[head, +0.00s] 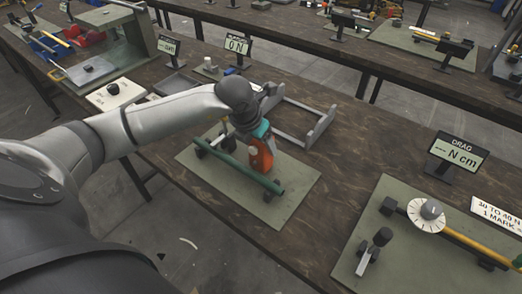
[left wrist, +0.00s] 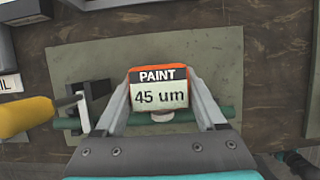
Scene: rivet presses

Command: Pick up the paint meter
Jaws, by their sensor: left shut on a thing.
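The paint meter (head: 261,155) is an orange block low in my left gripper, above or against a green tube (head: 240,172). In the left wrist view, the paint meter's screen (left wrist: 159,95) reads "PAINT 45 um", and it sits between the two fingers. My left gripper (left wrist: 161,108) is shut on the paint meter. The green tube (left wrist: 225,112) runs crosswise behind the meter there; whether they touch is unclear.
A grey-green mat (head: 291,182) lies under the tube. A grey frame (head: 318,128) stands just behind it. A "DRAG" display (head: 459,151) and another mat (head: 400,262) with a dial are to the right. A "0 N" display (head: 237,44) stands behind.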

